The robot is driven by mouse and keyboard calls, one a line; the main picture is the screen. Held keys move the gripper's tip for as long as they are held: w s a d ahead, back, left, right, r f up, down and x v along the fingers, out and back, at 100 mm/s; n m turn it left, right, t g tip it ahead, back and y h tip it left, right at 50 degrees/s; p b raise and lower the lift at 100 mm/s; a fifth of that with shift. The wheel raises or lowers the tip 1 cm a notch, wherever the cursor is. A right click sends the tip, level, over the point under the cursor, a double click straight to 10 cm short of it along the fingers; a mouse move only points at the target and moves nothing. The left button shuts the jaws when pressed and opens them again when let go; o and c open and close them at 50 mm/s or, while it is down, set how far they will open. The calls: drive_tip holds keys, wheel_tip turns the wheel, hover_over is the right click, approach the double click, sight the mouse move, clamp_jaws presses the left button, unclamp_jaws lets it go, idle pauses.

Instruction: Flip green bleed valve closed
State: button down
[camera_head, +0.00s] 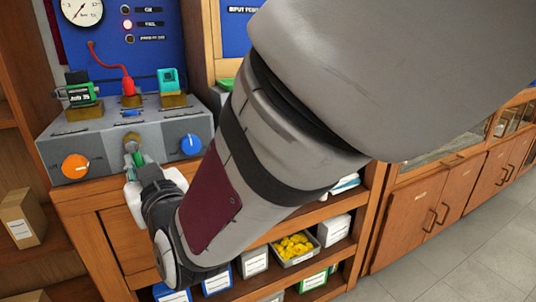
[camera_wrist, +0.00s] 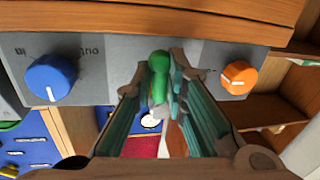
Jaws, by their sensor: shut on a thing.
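The green bleed valve (camera_wrist: 158,62) is a small green handle on the front of the grey bench panel, between the blue knob and the orange knob. My gripper (camera_wrist: 163,82) reaches in at the panel front, with a finger on each side of the green handle, shut on it. In the head view the gripper (camera_head: 136,160) is at the middle of the panel's front face, and only a little green shows there. My wrist and the fingers hide most of the valve, and I cannot tell its exact angle.
The blue knob (camera_head: 191,145) and orange knob (camera_head: 75,167) flank the gripper closely on the grey regulator box (camera_head: 60,142). A red hose (camera_head: 112,60) and gauge (camera_head: 82,10) are above. Shelves with boxes and a bin of yellow items (camera_head: 294,246) are below.

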drive_tip(key=shift+f+b, duration=0.1)
drive_tip(key=shift+b, duration=0.35)
drive_tip(key=shift+s+a+m+b, duration=0.1)
drive_tip(key=shift+a+m+b, duration=0.1)
drive_tip(key=shift+m+b, duration=0.55)
drive_tip(key=c, duration=1.6)
unclamp_jaws()
